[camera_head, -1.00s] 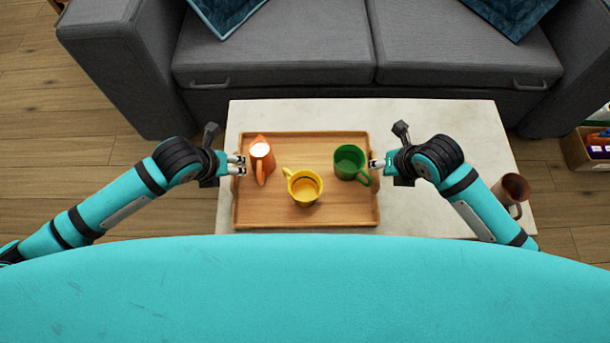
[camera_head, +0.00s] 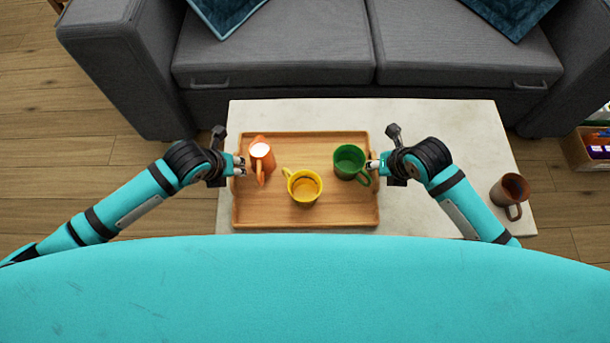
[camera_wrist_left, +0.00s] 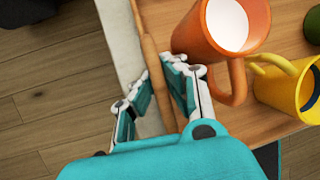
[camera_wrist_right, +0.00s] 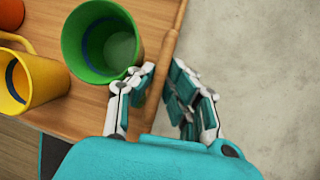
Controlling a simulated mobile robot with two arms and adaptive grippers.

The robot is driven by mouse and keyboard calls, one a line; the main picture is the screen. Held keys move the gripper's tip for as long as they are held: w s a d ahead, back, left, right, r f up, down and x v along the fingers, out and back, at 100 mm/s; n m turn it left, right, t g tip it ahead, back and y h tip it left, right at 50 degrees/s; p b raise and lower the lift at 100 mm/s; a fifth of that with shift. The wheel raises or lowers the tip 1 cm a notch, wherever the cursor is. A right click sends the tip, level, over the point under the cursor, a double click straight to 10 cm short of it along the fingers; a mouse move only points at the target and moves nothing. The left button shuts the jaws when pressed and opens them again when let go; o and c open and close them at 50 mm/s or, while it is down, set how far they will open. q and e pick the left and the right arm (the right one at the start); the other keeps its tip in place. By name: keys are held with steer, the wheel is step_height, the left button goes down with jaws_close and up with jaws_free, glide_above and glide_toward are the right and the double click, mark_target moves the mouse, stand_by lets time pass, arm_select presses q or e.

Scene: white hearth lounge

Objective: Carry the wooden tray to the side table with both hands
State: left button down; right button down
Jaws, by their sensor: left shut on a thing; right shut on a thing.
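The wooden tray (camera_head: 305,219) lies on the pale stone-topped table, below the sofa in the head view. On it stand an orange mug (camera_head: 262,160) with white contents at left, a yellow mug (camera_head: 304,188) in the middle and a green mug (camera_head: 349,160) at right. My left gripper (camera_head: 240,166) is shut on the tray's left rim; the left wrist view shows this rim (camera_wrist_left: 150,62) between its fingers, close to the orange mug. My right gripper (camera_head: 374,166) is shut on the tray's right rim, seen between the fingers in the right wrist view (camera_wrist_right: 168,50), close beside the green mug.
The pale table (camera_head: 450,130) has bare room right of the tray. A brown mug (camera_head: 511,190) stands near its right edge. A grey sofa (camera_head: 300,50) stands behind. A box of items (camera_head: 592,150) is on the wooden floor at far right.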

arm_select(q)
steer(key=shift+w+r, duration=0.1)
steer(key=shift+r, duration=0.15)
arm_select(e)
steer(key=shift+r, duration=0.25)
